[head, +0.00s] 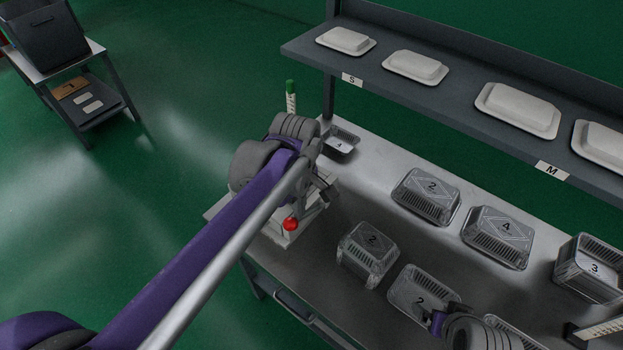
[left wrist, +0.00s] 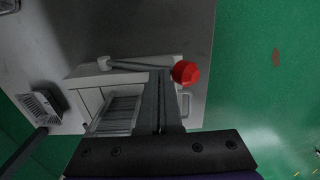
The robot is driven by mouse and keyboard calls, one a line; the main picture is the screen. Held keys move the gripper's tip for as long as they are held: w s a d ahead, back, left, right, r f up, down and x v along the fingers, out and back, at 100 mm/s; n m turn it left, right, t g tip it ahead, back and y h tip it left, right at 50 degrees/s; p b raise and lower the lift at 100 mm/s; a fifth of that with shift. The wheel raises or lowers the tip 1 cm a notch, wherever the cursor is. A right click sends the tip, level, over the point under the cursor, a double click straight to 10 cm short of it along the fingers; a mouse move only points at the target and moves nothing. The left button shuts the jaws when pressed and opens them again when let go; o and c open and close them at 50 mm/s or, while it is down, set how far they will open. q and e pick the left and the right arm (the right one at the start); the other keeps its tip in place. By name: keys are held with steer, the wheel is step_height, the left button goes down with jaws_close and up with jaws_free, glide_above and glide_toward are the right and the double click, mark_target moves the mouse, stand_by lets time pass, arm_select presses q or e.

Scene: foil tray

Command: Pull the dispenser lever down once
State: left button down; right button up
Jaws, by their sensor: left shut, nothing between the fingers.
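The dispenser (head: 287,238) is a pale box at the left end of the steel table, partly hidden behind my left arm. Its lever carries a red knob (head: 291,224). In the left wrist view the red knob (left wrist: 186,73) is just right of my fingertips, and a grey lever rod (left wrist: 125,65) runs left, passing behind the fingers. My left gripper (head: 326,192) is above the dispenser. In the left wrist view its fingers (left wrist: 160,75) are together and empty; contact with the lever cannot be told. My right gripper (head: 452,310) is low over the table, its jaws unclear.
Foil trays with numbered lids, such as one marked 2 (head: 427,195) and one marked 4 (head: 498,237), stand on the table (head: 370,140). A shelf (head: 430,95) with white containers overhangs the back. A small open tray (head: 340,143) is near the left gripper.

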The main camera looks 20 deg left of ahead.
arm_select(q)
steer(key=w+d+r+p, duration=0.3)
steer(key=w+r, duration=0.3)
steer(key=w, duration=0.4)
steer(key=shift+d+r, duration=0.15)
steer(key=shift+d, duration=0.15)
arm_select(e)
steer(key=r, duration=0.1)
steer(key=w+r, duration=0.1)
steer(key=r, duration=0.1)
steer(key=w+r, duration=0.1)
steer(key=r, duration=0.1)
steer(key=shift+r, duration=0.1)
arm_select(q)
steer(key=shift+s+r, duration=0.1)
step_height(320, 180, up, 9)
steer(key=p, duration=0.3)
arm_select(e)
steer(key=shift+t, duration=0.5)
steer(key=w+r, duration=0.1)
steer(key=r, duration=0.1)
steer(key=w+r, duration=0.1)
steer(key=r, duration=0.1)
steer(key=shift+w+r, duration=0.1)
steer(key=shift+w, duration=0.1)
steer(key=shift+w, duration=0.1)
